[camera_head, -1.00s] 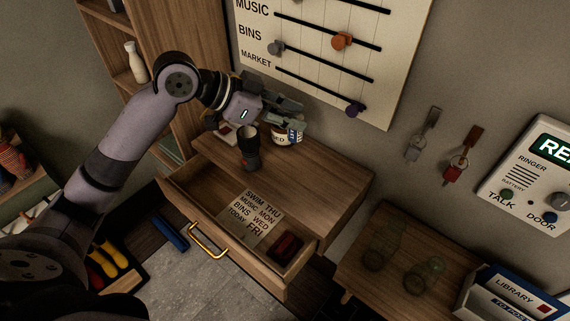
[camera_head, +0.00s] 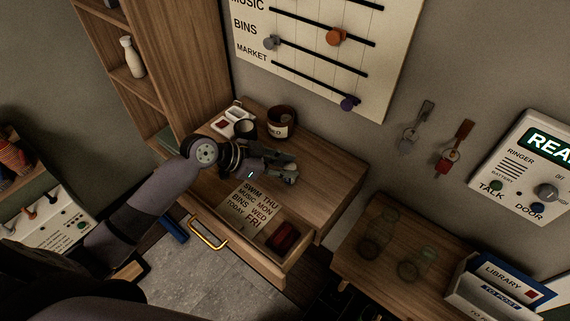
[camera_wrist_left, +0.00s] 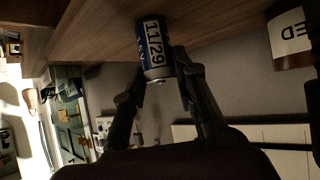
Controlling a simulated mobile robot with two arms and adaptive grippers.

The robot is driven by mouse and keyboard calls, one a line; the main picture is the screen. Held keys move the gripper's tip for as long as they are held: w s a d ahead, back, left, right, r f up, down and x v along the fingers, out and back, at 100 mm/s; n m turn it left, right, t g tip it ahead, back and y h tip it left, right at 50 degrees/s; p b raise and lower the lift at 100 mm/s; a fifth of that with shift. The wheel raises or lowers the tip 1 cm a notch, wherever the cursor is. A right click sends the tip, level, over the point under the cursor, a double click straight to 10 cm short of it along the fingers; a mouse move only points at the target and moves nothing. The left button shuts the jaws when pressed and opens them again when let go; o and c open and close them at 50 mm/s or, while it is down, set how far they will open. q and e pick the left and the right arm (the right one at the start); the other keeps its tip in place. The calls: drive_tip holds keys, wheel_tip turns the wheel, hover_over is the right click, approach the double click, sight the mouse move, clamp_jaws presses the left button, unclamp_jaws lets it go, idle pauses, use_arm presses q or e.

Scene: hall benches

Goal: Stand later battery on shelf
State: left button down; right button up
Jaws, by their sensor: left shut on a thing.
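My left gripper (camera_head: 290,172) is over the wooden cabinet top (camera_head: 325,185), just behind the open drawer. The gripper hides the battery in the head view. A wooden shelf unit (camera_head: 190,70) stands at the left with a white vase (camera_head: 131,58) on one level. My right gripper is not in view.
A dark labelled mug (camera_head: 281,122), a black cylinder (camera_head: 245,129) and a white tray (camera_head: 222,127) stand at the cabinet's back. Glass jars (camera_head: 376,238) stand on the right-hand table.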

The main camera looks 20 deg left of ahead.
use_arm(q)
drive_tip(key=shift+f, duration=0.2)
drive_tip(key=c, duration=1.3)
unclamp_jaws()
drive_tip(key=shift+r, duration=0.15)
drive_tip(key=b+v, duration=0.2)
drive_tip(key=v, duration=1)
drive_tip(key=shift+b, duration=0.4)
drive_tip(key=shift+s, duration=0.1)
